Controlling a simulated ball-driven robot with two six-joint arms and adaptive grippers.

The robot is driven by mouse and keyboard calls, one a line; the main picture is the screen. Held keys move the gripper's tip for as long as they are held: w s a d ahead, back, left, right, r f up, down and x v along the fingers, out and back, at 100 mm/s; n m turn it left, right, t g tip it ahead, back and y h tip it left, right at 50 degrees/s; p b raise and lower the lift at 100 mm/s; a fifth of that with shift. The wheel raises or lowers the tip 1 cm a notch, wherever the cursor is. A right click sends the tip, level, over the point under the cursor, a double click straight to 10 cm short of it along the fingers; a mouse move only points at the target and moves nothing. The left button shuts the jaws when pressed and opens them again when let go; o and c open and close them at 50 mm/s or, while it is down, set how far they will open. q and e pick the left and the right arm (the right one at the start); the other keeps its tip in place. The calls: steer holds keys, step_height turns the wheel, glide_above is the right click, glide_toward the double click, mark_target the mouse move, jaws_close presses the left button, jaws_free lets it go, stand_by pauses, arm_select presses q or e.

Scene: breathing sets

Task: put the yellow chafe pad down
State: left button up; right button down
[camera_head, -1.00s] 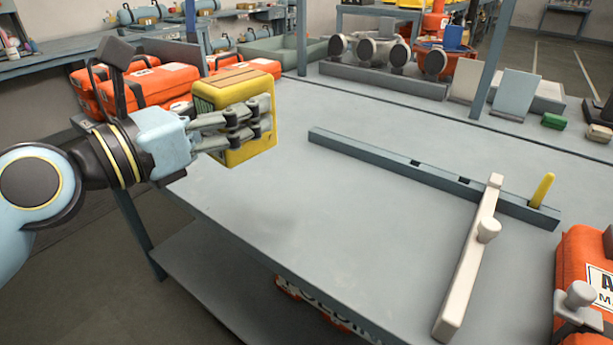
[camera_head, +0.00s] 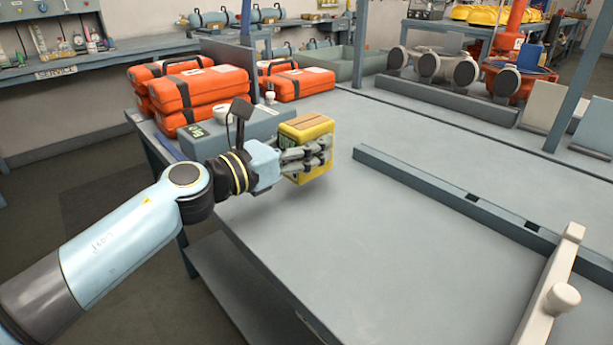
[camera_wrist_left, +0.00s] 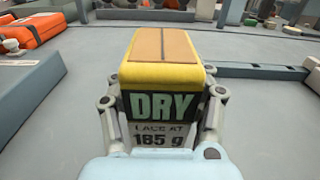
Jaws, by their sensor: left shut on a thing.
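The yellow chafe pad (camera_head: 308,144) is a boxy yellow block with a tan top. It is between the fingers of my left gripper (camera_head: 318,153), which is shut on it. In the left wrist view the pad (camera_wrist_left: 163,62) fills the middle, upright, with a dark label reading DRY and 185 g facing me. The gripper's fingers (camera_wrist_left: 165,112) lie along its two sides. The pad is over the left part of the grey table (camera_head: 350,240); I cannot tell whether its underside touches the top. My right gripper is not in view.
Orange cases (camera_head: 190,92) and a grey box (camera_head: 235,130) stand just behind and left of the pad. A long blue-grey rail (camera_head: 440,195) and a cream bar with a knob (camera_head: 550,290) lie to the right. The table's front middle is clear.

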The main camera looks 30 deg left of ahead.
arm_select(q)
steer(key=shift+a+f, duration=0.15)
steer(key=shift+f, duration=0.15)
step_height(320, 180, down, 4)
steer(key=b, duration=0.3)
steer(key=shift+r, duration=0.35)
steer(key=o, duration=1.1)
steer(key=shift+f, duration=0.2)
steer(key=o, duration=0.4)
steer(key=shift+o, duration=0.2)
